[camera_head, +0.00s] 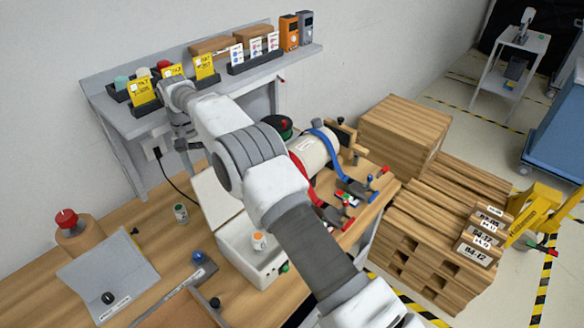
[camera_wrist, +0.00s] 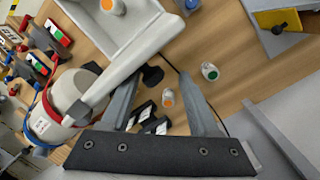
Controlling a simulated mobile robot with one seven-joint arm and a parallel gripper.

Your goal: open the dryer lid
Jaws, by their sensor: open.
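The dryer is a white box (camera_head: 245,268) on the wooden bench; its open inside shows an orange-capped vial (camera_head: 259,240). Its pale lid (camera_head: 214,200) stands raised at the back edge. In the wrist view, the box (camera_wrist: 140,35) is at the top and the lid (camera_wrist: 125,72) shows nearly edge-on as a slanting bar. My gripper (camera_wrist: 157,80) is open, its fingers wide apart behind the lid. A black knob-like piece (camera_wrist: 152,76) shows between the fingers; I cannot tell whether it belongs to the lid.
A green-capped vial (camera_head: 181,212) stands left of the dryer. A white cylinder machine with a blue band (camera_head: 322,140) and coloured-handled clamps (camera_head: 345,195) are to the right. A grey shelf (camera_head: 130,122) with yellow cards is behind. A grey panel (camera_head: 105,275) lies at the left.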

